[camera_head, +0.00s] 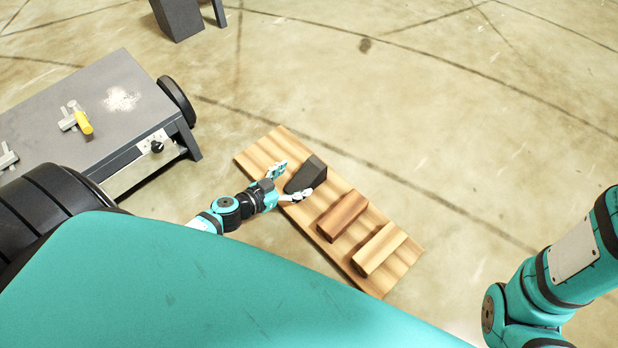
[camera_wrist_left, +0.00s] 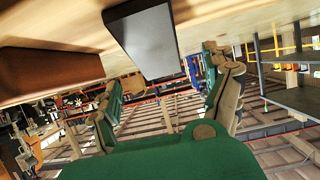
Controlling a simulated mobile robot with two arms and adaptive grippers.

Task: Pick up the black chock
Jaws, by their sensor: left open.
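The black chock (camera_head: 307,174) is a dark wedge-shaped block lying on a striped wooden board (camera_head: 262,150) on the floor. My left gripper (camera_head: 286,182) is open at the near-left side of the chock, with one finger toward each side of it. In the left wrist view the chock (camera_wrist_left: 147,42) shows ahead, between the lines of the two open fingers (camera_wrist_left: 162,82). I cannot tell whether a finger touches it. My right arm shows at the right edge of the head view, but its gripper is out of view.
A reddish-brown block (camera_head: 342,215) and a pale wood block (camera_head: 379,249) lie on the same board, right of the chock. A grey workbench (camera_head: 95,110) with a yellow-handled tool (camera_head: 84,123) stands at left.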

